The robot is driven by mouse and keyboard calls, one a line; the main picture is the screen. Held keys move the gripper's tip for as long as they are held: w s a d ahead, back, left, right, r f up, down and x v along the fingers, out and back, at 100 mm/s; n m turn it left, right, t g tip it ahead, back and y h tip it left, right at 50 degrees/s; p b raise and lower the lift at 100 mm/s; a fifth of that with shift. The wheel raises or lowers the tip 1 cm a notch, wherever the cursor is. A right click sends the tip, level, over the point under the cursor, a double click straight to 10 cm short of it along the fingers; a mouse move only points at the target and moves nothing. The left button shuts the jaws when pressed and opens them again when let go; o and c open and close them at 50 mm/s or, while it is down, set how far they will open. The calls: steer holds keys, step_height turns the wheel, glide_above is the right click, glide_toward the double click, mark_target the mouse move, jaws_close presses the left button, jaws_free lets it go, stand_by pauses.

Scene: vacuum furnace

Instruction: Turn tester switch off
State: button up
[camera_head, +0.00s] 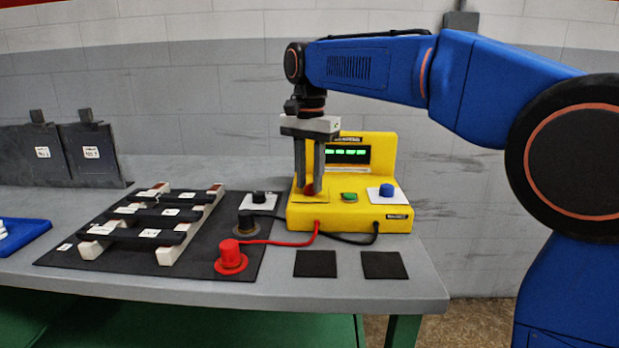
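The yellow tester (338,222) stands on the grey workbench, with green characters lit on its display (348,154). Its top carries a red control (308,190) at the left, a green button (349,197) in the middle and a blue knob (386,191) on a white plate at the right. My gripper (312,188) points down over the left side of the tester, its fingertips at the red control. The fingers hide part of the control and some of the display's left side. I cannot tell whether they touch or grip it.
Red and black leads run from the tester to a red probe (231,260) and a black probe (246,224) on a dark mat. A rack of dark bars (150,213) lies left. Two black squares (316,264) lie in front. Dark panels (62,155) stand at the back left.

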jaws_close()
steer(key=shift+n, duration=0.3)
steer(key=n, duration=0.5)
steer(key=shift+d, duration=0.1)
steer(key=n, duration=0.6)
steer(key=shift+d, duration=0.1)
steer(key=shift+n, duration=0.3)
stand_by(0.4)
jaws_free()
